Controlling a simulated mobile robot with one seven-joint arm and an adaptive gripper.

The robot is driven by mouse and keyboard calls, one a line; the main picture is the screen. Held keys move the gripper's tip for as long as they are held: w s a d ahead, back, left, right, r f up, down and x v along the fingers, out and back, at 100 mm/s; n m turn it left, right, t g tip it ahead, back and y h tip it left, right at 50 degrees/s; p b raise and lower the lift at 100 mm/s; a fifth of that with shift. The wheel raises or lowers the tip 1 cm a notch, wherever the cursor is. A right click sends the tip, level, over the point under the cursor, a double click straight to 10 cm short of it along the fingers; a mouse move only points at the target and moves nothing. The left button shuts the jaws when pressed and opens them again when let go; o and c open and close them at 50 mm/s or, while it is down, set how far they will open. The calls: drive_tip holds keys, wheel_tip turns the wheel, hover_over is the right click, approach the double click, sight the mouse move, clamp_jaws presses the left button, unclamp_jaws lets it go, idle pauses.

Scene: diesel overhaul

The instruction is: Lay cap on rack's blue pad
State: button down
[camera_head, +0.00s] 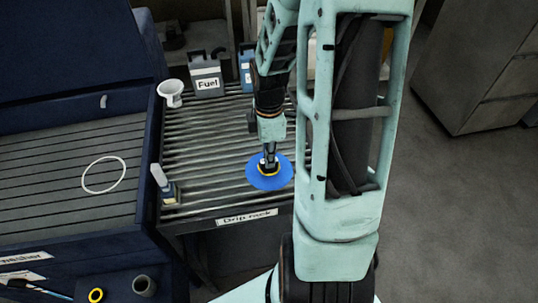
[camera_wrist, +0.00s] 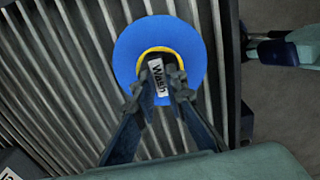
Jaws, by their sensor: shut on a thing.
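The blue pad (camera_head: 283,180) is a round disc on the ribbed drip rack (camera_head: 215,200), near the rack's front right. The cap (camera_head: 266,173) has a yellow rim and sits within the pad's outline. In the wrist view the pad (camera_wrist: 127,62) surrounds the cap's yellow rim (camera_wrist: 157,50), and a "Wash" label (camera_wrist: 157,80) shows between the fingers. My gripper (camera_head: 269,157) points down over the pad and is shut on the cap. The fingers hide part of the cap. I cannot tell whether the cap touches the pad.
A white funnel (camera_head: 171,92), a "Fuel" can (camera_head: 206,80) and a blue container (camera_head: 245,72) stand at the rack's back. A small bottle (camera_head: 165,185) stands at its left edge. The blue washer basin (camera_head: 60,165) is to the left. The rack's middle is clear.

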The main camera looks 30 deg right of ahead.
drive_tip(key=c, duration=1.9)
unclamp_jaws()
wheel_tip(320, 180, up, 12)
